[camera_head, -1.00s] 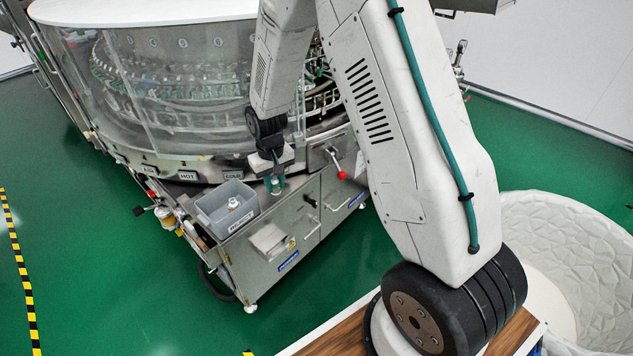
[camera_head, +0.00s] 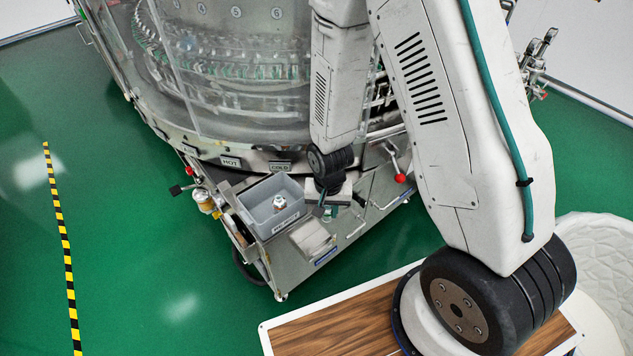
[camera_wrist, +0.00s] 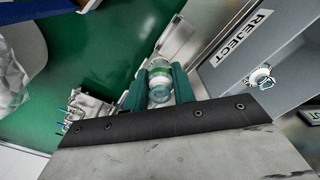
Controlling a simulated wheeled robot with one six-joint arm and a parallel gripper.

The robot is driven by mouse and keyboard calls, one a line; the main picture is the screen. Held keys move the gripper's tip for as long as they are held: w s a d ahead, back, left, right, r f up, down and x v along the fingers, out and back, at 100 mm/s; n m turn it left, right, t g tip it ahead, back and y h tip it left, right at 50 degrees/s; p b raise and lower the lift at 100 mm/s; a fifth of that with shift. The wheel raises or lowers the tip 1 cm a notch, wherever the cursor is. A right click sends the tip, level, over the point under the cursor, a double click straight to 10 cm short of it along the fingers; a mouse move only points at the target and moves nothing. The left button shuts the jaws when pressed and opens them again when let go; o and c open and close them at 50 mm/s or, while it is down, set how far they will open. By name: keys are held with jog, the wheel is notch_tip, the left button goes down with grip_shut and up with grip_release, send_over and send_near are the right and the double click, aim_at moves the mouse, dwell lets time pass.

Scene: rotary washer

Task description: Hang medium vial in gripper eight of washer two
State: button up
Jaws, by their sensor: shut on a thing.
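My gripper (camera_wrist: 158,90) is shut on a clear glass vial (camera_wrist: 161,80), which sits between its two green fingers in the wrist view. In the head view my gripper (camera_head: 328,207) is low in front of the washer, just right of the grey reject bin; the vial there is too small to make out well. The rotary washer (camera_head: 225,100) is a round machine with a clear curved guard and numbered plates inside. Rows of its green-tipped grippers show behind the guard. My arm hides part of the washer's right side. I cannot tell which gripper is number eight.
A grey bin marked REJECT (camera_wrist: 240,42) stands beside my gripper and holds a small vial (camera_head: 280,202). A steel cabinet (camera_head: 375,190) with a red-knobbed lever (camera_head: 398,172) is below the washer. Open green floor (camera_head: 130,250) lies at left.

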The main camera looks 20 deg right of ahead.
jog(key=w, duration=0.4)
jog(key=w+d, duration=0.1)
jog(key=w, duration=0.3)
jog(key=w+d+f, duration=0.1)
jog(key=w, duration=0.3)
jog(key=shift+w+d+f, duration=0.1)
jog(key=shift+w+d, duration=0.05)
jog(key=shift+w, duration=0.15)
jog(key=shift+w+d+f, duration=0.1)
jog(key=shift+w+f, duration=0.1)
jog(key=shift+f, duration=1.55)
jog(key=shift+f, duration=0.1)
jog(key=o, duration=0.9)
jog(key=shift+o, duration=0.2)
